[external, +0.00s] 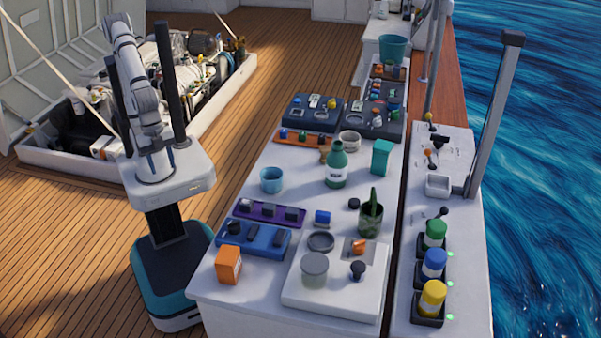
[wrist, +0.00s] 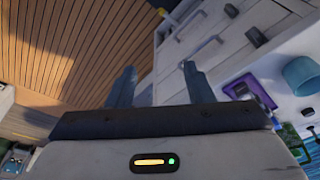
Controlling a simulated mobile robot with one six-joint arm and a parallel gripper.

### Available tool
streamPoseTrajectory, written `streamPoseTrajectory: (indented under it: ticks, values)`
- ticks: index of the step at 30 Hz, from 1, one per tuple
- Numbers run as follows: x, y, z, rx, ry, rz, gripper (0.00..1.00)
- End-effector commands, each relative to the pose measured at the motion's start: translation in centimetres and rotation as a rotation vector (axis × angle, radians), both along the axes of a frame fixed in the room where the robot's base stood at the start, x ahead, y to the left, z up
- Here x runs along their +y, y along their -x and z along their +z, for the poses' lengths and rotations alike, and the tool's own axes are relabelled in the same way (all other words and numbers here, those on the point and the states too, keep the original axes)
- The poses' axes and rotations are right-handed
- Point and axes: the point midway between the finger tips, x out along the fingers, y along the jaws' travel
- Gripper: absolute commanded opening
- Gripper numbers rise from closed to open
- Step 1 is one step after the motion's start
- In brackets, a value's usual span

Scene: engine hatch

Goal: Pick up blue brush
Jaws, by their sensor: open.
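I cannot make out a blue brush for certain in either view. A small blue object (external: 322,217) lies on the white worktop in the external view, too small to tell its kind. A blue tray (external: 264,247) holding dark items lies near the worktop's left edge. My gripper (wrist: 157,78) shows in the wrist view with its two fingers apart and nothing between them. It hangs over the wooden deck and the side of the white cabinet, clear of the worktop objects. In the external view my arm is raised left of the worktop, and its fingers are hard to make out.
The white worktop (external: 300,188) is crowded. An open engine hatch (external: 60,165) lies behind my arm. The deck (external: 60,240) at left is free.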

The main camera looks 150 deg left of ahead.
Motion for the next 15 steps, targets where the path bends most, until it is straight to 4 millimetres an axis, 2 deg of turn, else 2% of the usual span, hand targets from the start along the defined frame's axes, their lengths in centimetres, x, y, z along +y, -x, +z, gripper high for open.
streamPoseTrajectory:
  ticks: [5,8,11,15]
  values:
    - [0.0,-0.1,0.0,0.000,0.000,0.001,0.47]
    - [0.4,-1.1,0.6,-0.003,-0.001,0.021,0.47]
    - [1.5,-3.8,1.7,-0.009,-0.006,0.069,0.47]
    - [4.6,-9.8,3.6,-0.028,-0.016,0.182,0.47]
